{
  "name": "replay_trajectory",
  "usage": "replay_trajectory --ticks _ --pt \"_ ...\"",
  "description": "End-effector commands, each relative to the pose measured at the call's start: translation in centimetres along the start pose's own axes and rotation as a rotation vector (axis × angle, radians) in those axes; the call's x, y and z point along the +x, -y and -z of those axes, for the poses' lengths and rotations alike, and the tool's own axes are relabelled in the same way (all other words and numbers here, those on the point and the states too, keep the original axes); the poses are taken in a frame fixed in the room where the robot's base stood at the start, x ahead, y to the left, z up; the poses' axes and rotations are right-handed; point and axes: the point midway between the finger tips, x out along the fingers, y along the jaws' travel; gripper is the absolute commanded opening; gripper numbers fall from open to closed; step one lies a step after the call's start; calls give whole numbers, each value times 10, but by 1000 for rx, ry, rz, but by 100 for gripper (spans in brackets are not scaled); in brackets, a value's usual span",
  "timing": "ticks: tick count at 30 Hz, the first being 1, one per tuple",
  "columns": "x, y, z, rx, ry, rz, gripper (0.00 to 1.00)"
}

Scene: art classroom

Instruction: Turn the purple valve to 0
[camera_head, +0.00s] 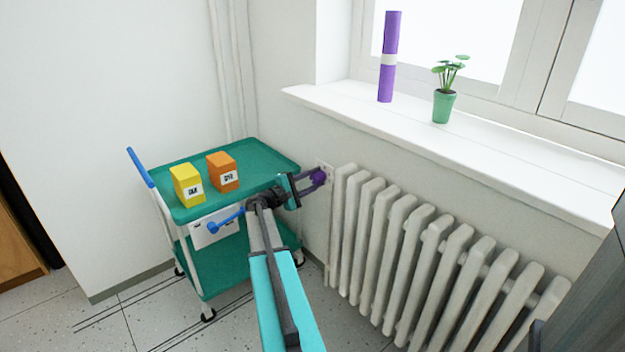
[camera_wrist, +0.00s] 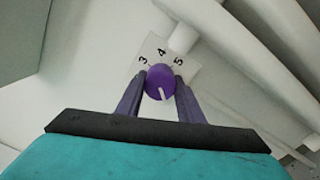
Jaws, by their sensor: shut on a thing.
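The purple valve (camera_head: 319,177) is a round knob on the wall beside the left end of the radiator. In the wrist view the valve (camera_wrist: 160,82) sits in front of a white plate (camera_wrist: 152,50) with the numbers 3, 4 and 5 showing above it. A white mark on the knob points down, toward my gripper's palm and away from those numbers. The rest of the dial is hidden, and no 0 can be seen. My gripper (camera_wrist: 161,88) is shut on the knob, one dark finger on each side. In the head view my gripper (camera_head: 312,181) reaches the valve from the left.
The white radiator (camera_head: 420,250) stands right of the valve, under the window sill (camera_head: 480,140). A green cart (camera_head: 265,160) with a yellow box (camera_head: 186,185) and an orange box (camera_head: 222,171) stands left, close to my arm. A purple roll (camera_head: 390,55) and potted plant (camera_head: 444,105) stand on the sill.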

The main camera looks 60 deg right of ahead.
Motion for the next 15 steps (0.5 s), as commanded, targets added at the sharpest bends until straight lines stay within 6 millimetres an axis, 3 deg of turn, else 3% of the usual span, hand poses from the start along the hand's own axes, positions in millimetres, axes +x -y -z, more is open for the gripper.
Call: replay_trajectory --ticks 7,8,9,11,15 --pt "-1 -3 0 -2 -1 -6 12" --pt "-1 -3 0 -2 -1 -6 39" --pt "-1 -3 0 -2 -1 -6 46" --pt "-1 -2 0 -1 -1 -5 53" --pt "0 -2 0 -1 0 -3 53"
